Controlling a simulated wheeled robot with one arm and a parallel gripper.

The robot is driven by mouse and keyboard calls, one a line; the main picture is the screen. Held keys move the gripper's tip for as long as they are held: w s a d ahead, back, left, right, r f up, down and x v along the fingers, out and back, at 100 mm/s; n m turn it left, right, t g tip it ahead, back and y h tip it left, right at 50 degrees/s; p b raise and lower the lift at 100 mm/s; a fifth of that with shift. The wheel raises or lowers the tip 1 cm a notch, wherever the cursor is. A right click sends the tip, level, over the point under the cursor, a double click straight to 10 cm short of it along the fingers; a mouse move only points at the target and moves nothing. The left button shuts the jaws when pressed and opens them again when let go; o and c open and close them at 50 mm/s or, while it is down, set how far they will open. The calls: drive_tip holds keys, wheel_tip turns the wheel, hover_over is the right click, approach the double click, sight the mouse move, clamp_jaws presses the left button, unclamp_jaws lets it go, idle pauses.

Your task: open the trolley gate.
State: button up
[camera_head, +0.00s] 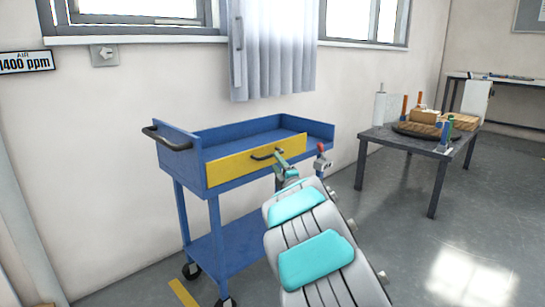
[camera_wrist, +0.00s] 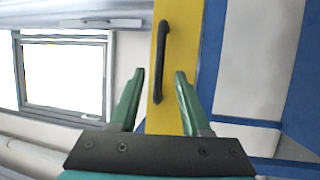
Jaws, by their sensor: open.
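The blue trolley (camera_head: 222,240) stands by the wall, with its top tray walled in blue. Its yellow gate (camera_head: 228,167) stands upright along the front side of that tray. A black handle (camera_head: 264,154) is fixed on the gate and also shows in the wrist view (camera_wrist: 160,62). My gripper (camera_head: 283,158) is in front of the gate, close to the handle. In the wrist view its green fingers (camera_wrist: 160,75) are open, one to each side of the handle in the picture. I cannot tell whether they touch it or how deep it lies between them.
A small red-topped piece (camera_head: 322,161) shows near the trolley's right front corner. A black push handle (camera_head: 166,139) is at its left end. A dark table (camera_head: 408,145) with wooden pieces and clamps stands to the right. The floor between is clear.

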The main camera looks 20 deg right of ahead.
sight(271, 155)
drive_tip(key=shift+w+d+r, duration=0.1)
drive_tip(key=shift+w+r, duration=0.1)
drive_tip(key=shift+w, duration=0.75)
drive_tip(key=shift+w+a+r, duration=0.1)
drive_tip(key=shift+w+r, duration=0.05)
drive_tip(key=shift+w, duration=0.8)
drive_tip(key=shift+w+d+r, duration=0.1)
drive_tip(key=shift+w+r, duration=0.1)
drive_tip(key=shift+w, duration=0.75)
drive_tip(key=shift+c, duration=0.2)
clamp_jaws()
